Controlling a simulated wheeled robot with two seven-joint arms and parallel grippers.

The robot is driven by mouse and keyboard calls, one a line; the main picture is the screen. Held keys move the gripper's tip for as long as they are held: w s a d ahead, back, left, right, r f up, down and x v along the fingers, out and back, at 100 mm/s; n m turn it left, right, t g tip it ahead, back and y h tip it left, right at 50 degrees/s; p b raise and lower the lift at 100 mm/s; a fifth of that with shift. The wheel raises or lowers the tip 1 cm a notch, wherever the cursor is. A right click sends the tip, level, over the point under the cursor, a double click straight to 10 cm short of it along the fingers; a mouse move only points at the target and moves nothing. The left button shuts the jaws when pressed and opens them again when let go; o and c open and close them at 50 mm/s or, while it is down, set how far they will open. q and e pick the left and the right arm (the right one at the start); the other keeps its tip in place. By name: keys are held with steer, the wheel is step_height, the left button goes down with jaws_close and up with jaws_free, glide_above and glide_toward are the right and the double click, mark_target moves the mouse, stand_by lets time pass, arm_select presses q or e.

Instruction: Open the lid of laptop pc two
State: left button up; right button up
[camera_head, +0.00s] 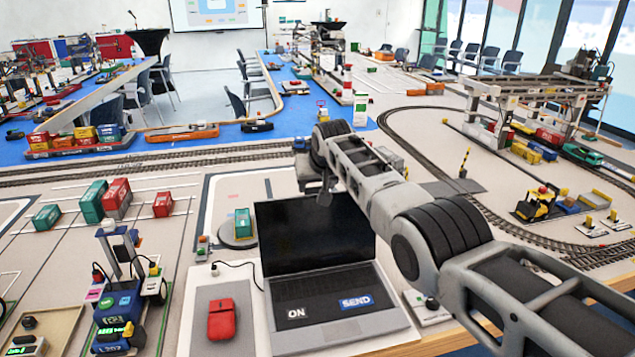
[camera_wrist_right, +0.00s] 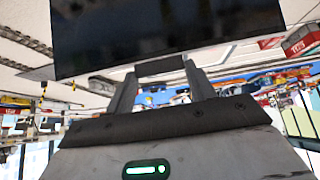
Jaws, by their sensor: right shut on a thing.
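The laptop (camera_head: 335,317) stands on the table front with its lid raised. Its dark screen (camera_head: 315,232) faces me, and the grey base carries "ON" and "SEND" labels. My right arm comes in from the right, over the table beside the laptop. My right gripper (camera_head: 324,188) is at the upper right part of the lid, shut on it. In the right wrist view, the fingers (camera_wrist_right: 160,68) meet the edge of the dark lid (camera_wrist_right: 140,28). The exact contact is partly hidden in the head view. My left gripper is not in view.
A red mouse (camera_head: 221,318) lies on a grey pad left of the laptop. A small blue wheeled vehicle (camera_head: 118,305) stands further left.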

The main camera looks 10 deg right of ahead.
steer(key=o, duration=1.4)
steer(key=shift+r, duration=0.5)
steer(key=shift+f, duration=0.15)
steer(key=shift+f, duration=0.1)
steer(key=shift+s, duration=0.1)
steer(key=b+v, duration=0.2)
steer(key=v, duration=1.4)
